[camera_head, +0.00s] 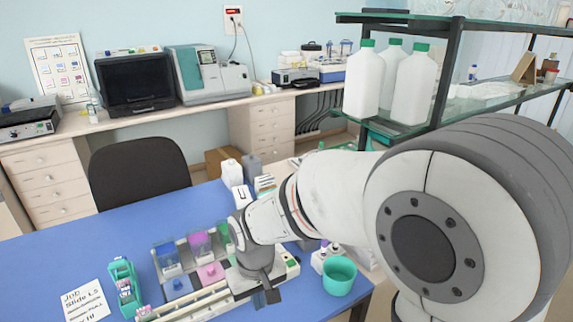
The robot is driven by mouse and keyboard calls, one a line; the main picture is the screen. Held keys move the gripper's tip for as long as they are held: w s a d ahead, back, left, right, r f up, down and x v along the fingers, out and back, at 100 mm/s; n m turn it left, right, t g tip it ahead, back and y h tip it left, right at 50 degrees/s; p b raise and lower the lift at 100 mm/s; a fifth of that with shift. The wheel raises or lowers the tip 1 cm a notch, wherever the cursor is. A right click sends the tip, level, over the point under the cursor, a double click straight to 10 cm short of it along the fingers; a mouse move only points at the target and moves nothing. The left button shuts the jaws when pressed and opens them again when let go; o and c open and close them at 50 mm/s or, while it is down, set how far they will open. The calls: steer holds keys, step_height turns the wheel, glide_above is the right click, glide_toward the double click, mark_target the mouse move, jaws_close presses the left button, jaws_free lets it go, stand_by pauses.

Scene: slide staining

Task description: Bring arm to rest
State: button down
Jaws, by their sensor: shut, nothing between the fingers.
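My arm reaches in from the right, and its wrist hangs over the blue table (60,245). My gripper (271,293) points down at the front of the staining row and looks shut and empty. It is small and partly hidden by the wrist. A teal slide rack (125,286) stands at the left of the jars.
A printed job card (85,304) lies at the table's front left. A teal cup (339,276) stands right of my gripper. A black chair (138,172) stands behind the table, whose left part is clear.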

steer(key=s+d+r+m+t, duration=0.1)
steer(key=s+d+r+m, duration=0.2)
steer(key=d, duration=0.7)
steer(key=s+d+r+m+t, duration=0.2)
steer(key=s+d+r, duration=0.3)
steer(key=d, duration=0.6)
step_height(320, 180, up, 2)
steer(key=shift+r+m, duration=0.15)
steer(key=shift+m, duration=0.25)
steer(key=shift+d, duration=0.1)
